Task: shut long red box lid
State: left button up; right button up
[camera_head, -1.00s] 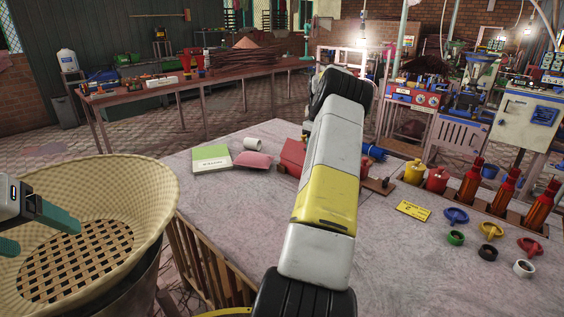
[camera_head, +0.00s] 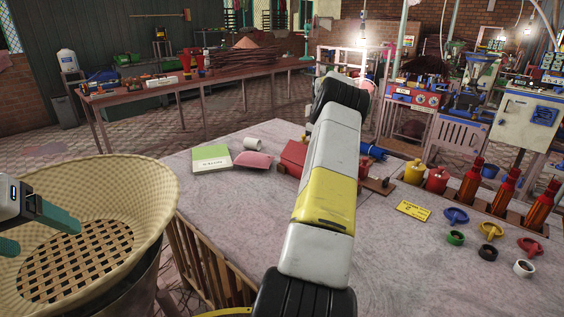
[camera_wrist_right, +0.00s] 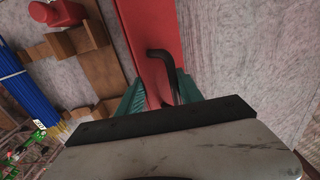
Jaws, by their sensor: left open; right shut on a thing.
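The long red box (camera_head: 293,157) is on the table in the head view, mostly hidden behind my right arm. In the right wrist view its red top (camera_wrist_right: 142,25) runs as a long strip with a bent black handle (camera_wrist_right: 168,62). My right gripper (camera_wrist_right: 161,94) is at the handle, with teal fingers on both sides, shut on it. The fingertips are partly hidden by the gripper body. How far the lid is open cannot be told. My left gripper (camera_head: 42,230) is open and empty over the woven basket at the left.
The woven basket (camera_head: 150,190) stands left of the table. A green-and-white box (camera_head: 211,159) and pink packet (camera_head: 254,160) lie left of the red box. Brown wooden blocks (camera_wrist_right: 85,40) and blue sticks (camera_wrist_right: 22,85) lie beside it. Colored bottles and rings are at the right.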

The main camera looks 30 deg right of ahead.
jog(key=shift+d, duration=0.1)
jog(key=shift+w+d+f, duration=0.1)
jog(key=shift+d+f, duration=0.45)
jog(key=shift+f, duration=0.05)
jog(key=shift+c, duration=0.2)
jog(key=shift+w+d+f, duration=0.15)
jog(key=shift+d+f, duration=0.2)
jog(key=shift+f, duration=0.45)
jog(key=shift+d, duration=0.1)
jog(key=c, duration=0.3)
jog(key=o, duration=1)
jog(key=shift+r, duration=0.15)
jog(key=shift+r, duration=3.45)
